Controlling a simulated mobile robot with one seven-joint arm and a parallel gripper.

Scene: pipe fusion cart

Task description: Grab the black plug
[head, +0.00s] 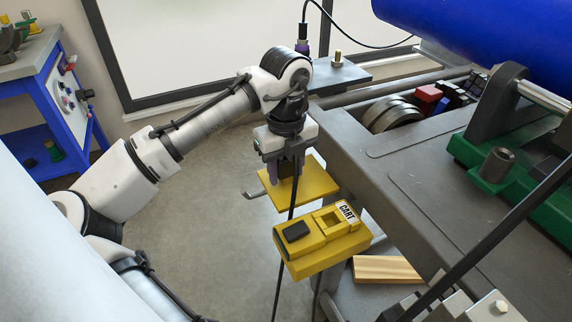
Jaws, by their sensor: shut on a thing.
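My gripper (286,178) points down in the middle of the head view, above the yellow CART box and in front of a yellow plate. It is shut on the black plug (292,166), which is small and mostly hidden between the fingers. A thin black cable (291,205) hangs down from the fingers and runs past the left side of the box. The yellow CART box (318,240) has a dark block on its left part and a square recess near its label.
The yellow plate (312,186) lies just behind the box. A grey cart frame (420,180) fills the right side. Another dark plug (303,46) with a cable stands on a grey plate behind. A wood block (386,269) lies lower right. Floor at left is clear.

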